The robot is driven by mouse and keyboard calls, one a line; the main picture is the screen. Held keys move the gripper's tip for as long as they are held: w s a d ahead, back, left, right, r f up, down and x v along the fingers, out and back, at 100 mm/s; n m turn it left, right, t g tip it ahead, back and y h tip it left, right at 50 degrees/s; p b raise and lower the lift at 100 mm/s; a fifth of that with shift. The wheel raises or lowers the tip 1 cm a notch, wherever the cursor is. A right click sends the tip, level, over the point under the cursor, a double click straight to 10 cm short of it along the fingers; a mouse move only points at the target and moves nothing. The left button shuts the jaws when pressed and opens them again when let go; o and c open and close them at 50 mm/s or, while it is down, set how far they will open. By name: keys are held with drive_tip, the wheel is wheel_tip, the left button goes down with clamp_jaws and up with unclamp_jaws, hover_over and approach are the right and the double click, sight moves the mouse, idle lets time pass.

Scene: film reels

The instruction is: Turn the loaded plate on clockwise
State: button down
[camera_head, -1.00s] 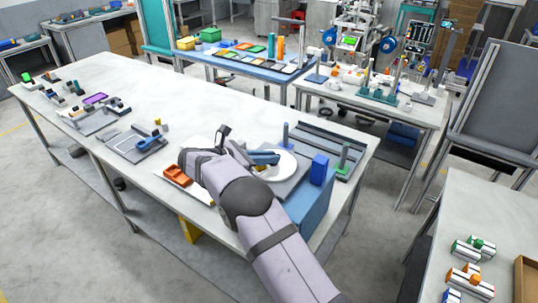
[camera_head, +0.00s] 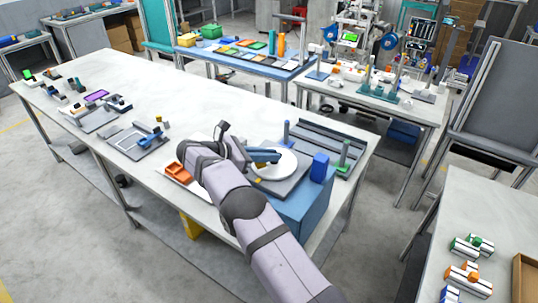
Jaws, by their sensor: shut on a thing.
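The white round plate (camera_head: 287,168) lies flat on a dark grey square base at the near right end of the long table. My gripper (camera_head: 266,156) reaches over the plate from the left, with its blue-tipped end low above the plate's far left part. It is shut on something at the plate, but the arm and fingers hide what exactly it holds. A small yellow piece (camera_head: 258,180) shows at the plate's near left edge. The plate's left side is partly hidden by my gripper.
A blue upright block (camera_head: 319,168) stands right of the plate, and a blue post (camera_head: 286,133) stands behind it. A green-based post (camera_head: 343,155) is further right. An orange tray (camera_head: 178,172) lies left of my wrist. The table's middle is clear.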

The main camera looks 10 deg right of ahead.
drive_tip(key=c, duration=1.8)
unclamp_jaws()
drive_tip(key=shift+a, duration=0.1)
drive_tip(key=shift+s+a+r+b, duration=0.1)
drive_tip(key=shift+a+r+b, duration=0.05)
drive_tip(key=shift+a+b, duration=0.4)
drive_tip(key=shift+b+v, duration=0.45)
drive_tip(key=shift+v, duration=2.6)
drive_tip(key=shift+d+r, duration=0.1)
